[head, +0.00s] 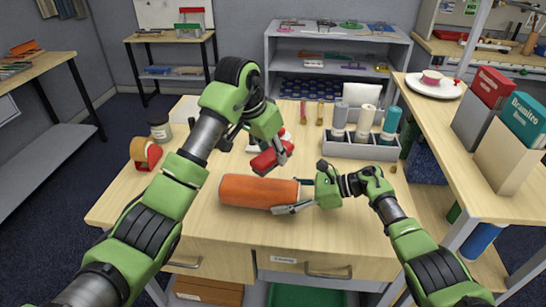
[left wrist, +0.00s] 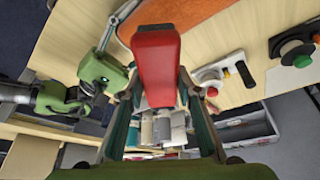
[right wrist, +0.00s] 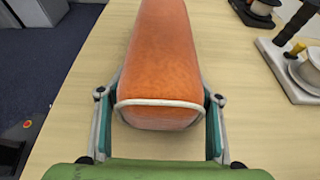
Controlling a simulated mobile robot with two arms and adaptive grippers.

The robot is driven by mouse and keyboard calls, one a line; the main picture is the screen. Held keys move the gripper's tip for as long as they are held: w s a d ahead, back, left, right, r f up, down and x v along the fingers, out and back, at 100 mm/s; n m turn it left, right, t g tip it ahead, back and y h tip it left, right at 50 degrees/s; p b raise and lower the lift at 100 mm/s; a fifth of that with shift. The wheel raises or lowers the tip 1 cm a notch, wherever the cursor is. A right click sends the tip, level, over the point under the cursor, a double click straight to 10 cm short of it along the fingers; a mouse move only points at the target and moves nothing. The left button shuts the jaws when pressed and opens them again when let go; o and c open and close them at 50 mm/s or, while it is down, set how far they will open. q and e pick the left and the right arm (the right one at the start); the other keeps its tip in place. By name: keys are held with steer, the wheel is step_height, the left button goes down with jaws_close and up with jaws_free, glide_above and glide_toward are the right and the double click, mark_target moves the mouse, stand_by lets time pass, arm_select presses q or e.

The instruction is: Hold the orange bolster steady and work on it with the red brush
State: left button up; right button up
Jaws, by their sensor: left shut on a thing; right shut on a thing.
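The orange bolster (head: 248,191) lies on its side across the front of the wooden table. My right gripper (head: 298,196) is shut on its right end; in the right wrist view the fingers sit either side of the bolster (right wrist: 160,65). My left gripper (head: 277,148) is shut on the red brush (head: 268,161) and holds it just behind and above the bolster's right half. In the left wrist view the brush (left wrist: 156,60) stands between the fingers, with the bolster (left wrist: 143,18) beyond. I cannot tell whether the brush touches the bolster.
A grey tray (head: 358,151) with several rolls stands at the back right. A jar (head: 160,131) and a red and tan item (head: 145,153) are at the left. A side shelf (head: 470,130) with books and a white plate (head: 434,88) borders the right. The front tabletop is mostly clear.

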stand_by(0.3)
steer(key=o, duration=1.3)
steer(key=shift+d, duration=0.1)
steer(key=v, duration=1.2)
arm_select(q)
steer(key=shift+f, duration=0.4)
arm_select(e)
steer(key=x, duration=1.2)
arm_select(q)
steer(key=shift+f, duration=0.4)
